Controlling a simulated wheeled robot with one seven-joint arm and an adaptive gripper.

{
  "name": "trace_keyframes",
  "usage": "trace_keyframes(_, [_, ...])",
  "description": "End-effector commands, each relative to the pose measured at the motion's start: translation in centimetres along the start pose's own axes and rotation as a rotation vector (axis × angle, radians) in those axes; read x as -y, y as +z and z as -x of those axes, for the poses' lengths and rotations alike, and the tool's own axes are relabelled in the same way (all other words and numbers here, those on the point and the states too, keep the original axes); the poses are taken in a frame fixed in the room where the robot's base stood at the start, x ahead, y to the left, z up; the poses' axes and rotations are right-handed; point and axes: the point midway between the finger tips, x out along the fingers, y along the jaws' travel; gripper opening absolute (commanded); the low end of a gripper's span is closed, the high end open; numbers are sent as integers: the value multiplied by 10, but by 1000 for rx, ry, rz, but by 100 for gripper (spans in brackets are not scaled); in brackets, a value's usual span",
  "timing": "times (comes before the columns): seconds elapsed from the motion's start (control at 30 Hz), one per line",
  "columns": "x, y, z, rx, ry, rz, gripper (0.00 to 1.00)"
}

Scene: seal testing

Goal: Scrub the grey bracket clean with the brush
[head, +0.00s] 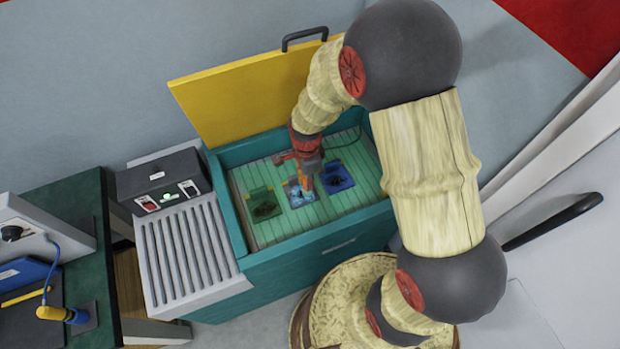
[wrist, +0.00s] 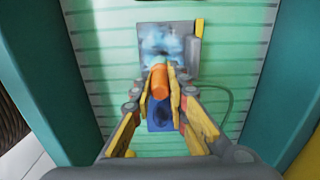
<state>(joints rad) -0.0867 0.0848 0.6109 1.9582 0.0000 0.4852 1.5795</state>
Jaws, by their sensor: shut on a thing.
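The grey bracket (head: 296,187) lies on the green slatted floor of the open teal basin, between a green bracket and a blue bracket. Blue-white foam covers much of it in the head view. In the wrist view its grey plate (wrist: 184,68) shows around the foam (wrist: 160,42). My gripper (head: 307,170) points down over the grey bracket. In the wrist view my gripper (wrist: 160,84) is shut on the orange handle of the brush (wrist: 160,82). The brush's far end meets the foam; its bristles are hidden, so I cannot tell how firmly they touch.
The green bracket (head: 265,207) and blue bracket (head: 338,179) carry dark stains. The teal basin's walls (head: 223,205) surround them, and its yellow lid (head: 250,90) stands open behind. A control box (head: 165,180) and ribbed grey drainboard (head: 185,252) are at left. A dark cable (wrist: 232,100) lies inside the basin.

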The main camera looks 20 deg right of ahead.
Motion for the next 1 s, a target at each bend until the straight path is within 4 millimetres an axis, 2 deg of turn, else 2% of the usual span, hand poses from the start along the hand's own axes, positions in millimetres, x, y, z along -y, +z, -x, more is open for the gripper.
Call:
trace_keyframes(0.2, [0, 16, 2, 0, 0, 2, 0])
trace_keyframes(0.47, [0, 23, 1, 0, 0, 2, 0])
trace_keyframes(0.8, [0, 46, 0, 0, 0, 3, 0])
trace_keyframes(1.0, [0, 47, -1, 0, 0, 0, 0])
